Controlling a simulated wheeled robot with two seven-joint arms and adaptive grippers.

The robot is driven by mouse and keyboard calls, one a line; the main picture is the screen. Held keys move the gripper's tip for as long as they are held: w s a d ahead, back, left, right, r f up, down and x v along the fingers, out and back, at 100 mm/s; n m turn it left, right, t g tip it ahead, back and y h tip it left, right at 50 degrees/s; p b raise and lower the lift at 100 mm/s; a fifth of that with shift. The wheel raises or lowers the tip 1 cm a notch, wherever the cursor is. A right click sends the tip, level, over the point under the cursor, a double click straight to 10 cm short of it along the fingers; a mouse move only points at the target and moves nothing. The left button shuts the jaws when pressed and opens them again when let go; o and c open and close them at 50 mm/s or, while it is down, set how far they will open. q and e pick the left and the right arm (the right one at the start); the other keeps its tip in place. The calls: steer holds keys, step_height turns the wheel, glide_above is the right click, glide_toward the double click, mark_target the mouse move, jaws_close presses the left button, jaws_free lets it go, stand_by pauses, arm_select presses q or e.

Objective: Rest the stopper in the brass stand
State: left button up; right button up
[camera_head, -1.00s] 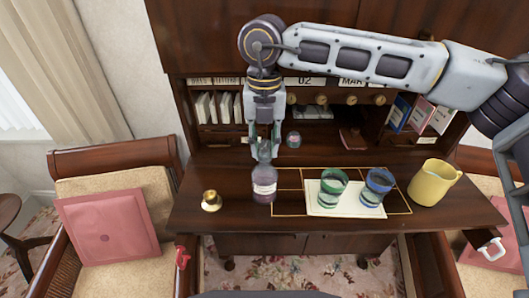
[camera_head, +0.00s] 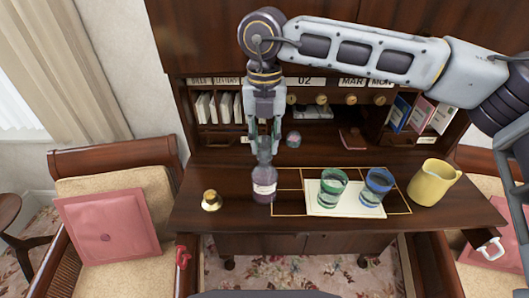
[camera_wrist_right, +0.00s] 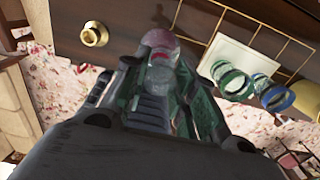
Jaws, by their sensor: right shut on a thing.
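In the right wrist view, the rounded glass of the bottle (camera_wrist_right: 183,50) shows beyond the fingers. The small round brass stand (camera_head: 211,201) sits left of the bottle, and also shows in the right wrist view (camera_wrist_right: 94,34). My left gripper is not in view.
Two striped glasses, one green (camera_head: 332,187) and one blue (camera_head: 376,186), stand on a pale mat (camera_head: 345,210) right of the bottle. A yellow jug (camera_head: 432,183) stands farther right. Pigeonholes rise behind. The desk between bottle and brass stand is clear.

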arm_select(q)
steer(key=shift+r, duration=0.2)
arm_select(e)
steer(key=shift+r, duration=0.75)
stand_by(0.5)
arm_select(q)
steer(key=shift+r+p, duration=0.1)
steer(key=shift+p, duration=0.2)
arm_select(e)
steer(key=shift+r, duration=0.4)
steer(key=shift+r, duration=0.1)
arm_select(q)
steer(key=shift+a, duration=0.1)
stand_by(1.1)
